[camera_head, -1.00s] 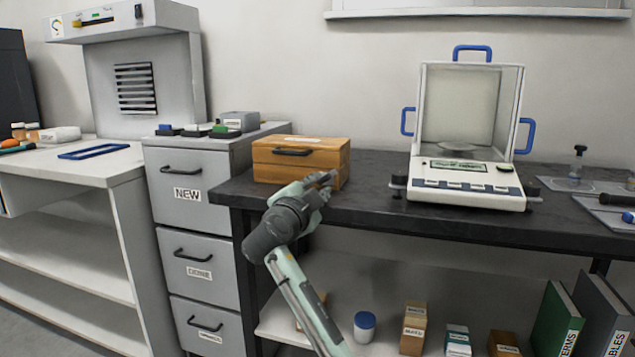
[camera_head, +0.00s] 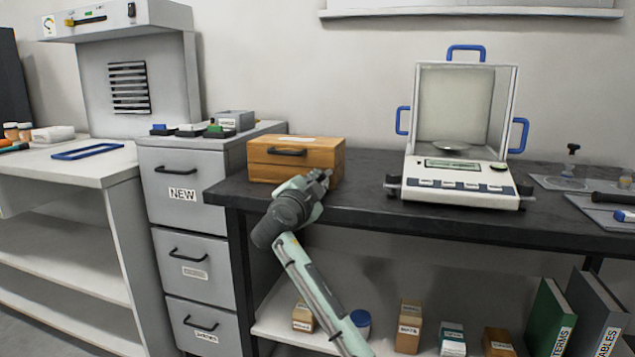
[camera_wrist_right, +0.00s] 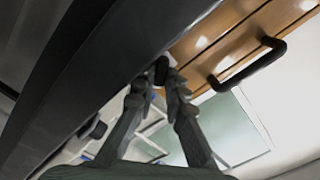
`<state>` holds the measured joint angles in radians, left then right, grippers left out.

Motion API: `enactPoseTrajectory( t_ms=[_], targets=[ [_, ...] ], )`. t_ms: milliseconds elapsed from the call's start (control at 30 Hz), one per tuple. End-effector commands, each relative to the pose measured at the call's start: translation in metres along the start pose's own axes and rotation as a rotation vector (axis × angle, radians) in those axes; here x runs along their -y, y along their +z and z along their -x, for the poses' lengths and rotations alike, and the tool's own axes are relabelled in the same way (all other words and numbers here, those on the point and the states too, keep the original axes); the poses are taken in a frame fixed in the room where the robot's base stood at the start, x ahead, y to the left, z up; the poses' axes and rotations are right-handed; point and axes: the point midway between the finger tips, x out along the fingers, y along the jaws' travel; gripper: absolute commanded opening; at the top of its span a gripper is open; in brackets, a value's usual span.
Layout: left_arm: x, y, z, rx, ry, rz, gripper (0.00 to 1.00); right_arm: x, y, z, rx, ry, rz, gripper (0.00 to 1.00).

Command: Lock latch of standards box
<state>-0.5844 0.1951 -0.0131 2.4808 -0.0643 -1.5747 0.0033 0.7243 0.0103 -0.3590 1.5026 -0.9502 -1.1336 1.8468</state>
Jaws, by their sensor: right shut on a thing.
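The standards box is a wooden box (camera_head: 262,172) with a black front handle, standing on the left end of the dark table. Its lid looks closed. My right gripper (camera_head: 322,176) is at the box's front right corner. In the right wrist view, the box (camera_wrist_right: 204,28) is at the top with its black handle (camera_wrist_right: 247,66) on the right. There the right gripper's fingers (camera_wrist_right: 166,80) close around a small black piece, apparently the latch (camera_wrist_right: 160,70), by the box's edge. The gripper hides most of the latch in the head view. My left gripper is not in view.
A balance (camera_head: 462,180) with a glass enclosure and blue handles stands right of the box on the dark table (camera_head: 372,180). A grey drawer cabinet (camera_head: 187,185) stands close on the left. Bare table top lies between box and balance. Small boxes and binders stand below.

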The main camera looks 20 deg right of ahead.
Motion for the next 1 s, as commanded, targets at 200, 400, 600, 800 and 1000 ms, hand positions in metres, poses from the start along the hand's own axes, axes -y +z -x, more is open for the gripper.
enactPoseTrajectory(
  t_ms=[200, 400, 600, 800, 1000],
  targets=[
    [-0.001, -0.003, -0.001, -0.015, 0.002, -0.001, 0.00, -0.001, 0.001, 0.000, 0.001, 0.001, 0.031, 0.00],
    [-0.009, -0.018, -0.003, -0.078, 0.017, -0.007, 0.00, -0.001, 0.002, 0.001, 0.002, 0.001, 0.130, 0.00],
    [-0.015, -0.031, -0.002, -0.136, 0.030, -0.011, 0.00, 0.000, 0.002, 0.001, 0.002, 0.002, 0.297, 0.00],
    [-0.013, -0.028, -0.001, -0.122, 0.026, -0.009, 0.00, 0.001, 0.002, 0.001, 0.002, 0.003, 0.488, 0.00],
    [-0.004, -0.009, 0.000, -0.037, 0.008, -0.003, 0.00, 0.002, 0.002, 0.001, 0.004, 0.002, 0.664, 0.00]
  ],
)
